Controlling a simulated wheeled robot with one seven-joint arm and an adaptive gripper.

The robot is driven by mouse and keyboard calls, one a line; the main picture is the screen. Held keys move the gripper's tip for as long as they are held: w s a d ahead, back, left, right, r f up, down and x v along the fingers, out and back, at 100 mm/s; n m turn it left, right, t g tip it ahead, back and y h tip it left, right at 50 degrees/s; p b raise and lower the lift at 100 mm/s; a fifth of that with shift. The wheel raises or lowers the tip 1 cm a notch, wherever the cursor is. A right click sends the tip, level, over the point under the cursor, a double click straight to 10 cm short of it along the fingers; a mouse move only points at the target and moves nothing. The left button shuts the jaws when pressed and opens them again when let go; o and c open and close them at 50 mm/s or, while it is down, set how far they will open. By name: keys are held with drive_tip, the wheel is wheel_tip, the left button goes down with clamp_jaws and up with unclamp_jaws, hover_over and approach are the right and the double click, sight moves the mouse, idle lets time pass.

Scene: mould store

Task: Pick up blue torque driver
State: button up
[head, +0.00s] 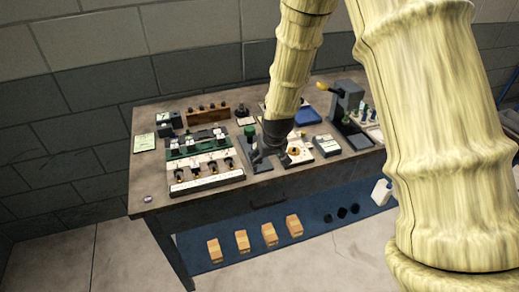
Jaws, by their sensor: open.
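My gripper (282,153) hangs at the end of my pale arm, low over the middle of the bench. It looks small and dark against the grey fixtures around it, and its fingers are open. I cannot make out a blue torque driver for certain. A flat blue item (304,114) lies behind the gripper, partly hidden by my arm; its kind is unclear. The bench top straight behind the arm and part of the right end are hidden.
The workbench (152,178) holds a rack of small tools (204,166), a wooden block (208,114), a green-topped item (250,132) and a grey press-like device (346,101). Orange-brown blocks (242,240) and a white bottle (381,191) stand on the blue lower shelf (322,208). The bench's front left corner is mostly clear.

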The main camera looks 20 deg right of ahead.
drive_tip(key=w+r, duration=0.4)
drive_tip(key=r, duration=0.4)
drive_tip(key=shift+t, duration=0.3)
drive_tip(key=shift+w+p+x, duration=0.15)
drive_tip(key=shift+p+x, duration=0.4)
drive_tip(key=shift+x, duration=0.75)
drive_tip(key=shift+w+p+x, duration=0.15)
drive_tip(key=shift+p+x, duration=0.35)
drive_tip(key=shift+x, duration=0.75)
drive_tip(key=shift+a+p+x, duration=0.2)
drive_tip(key=shift+p+x, duration=0.9)
drive_tip(key=shift+x, duration=0.05)
drive_tip(key=shift+p+x, duration=0.5)
drive_tip(key=shift+x, duration=0.85)
drive_tip(key=shift+s, duration=0.1)
drive_tip(key=shift+c, duration=0.2)
drive_tip(key=c, duration=1.2)
drive_tip(key=shift+o, duration=0.2)
drive_tip(key=shift+r, duration=0.1)
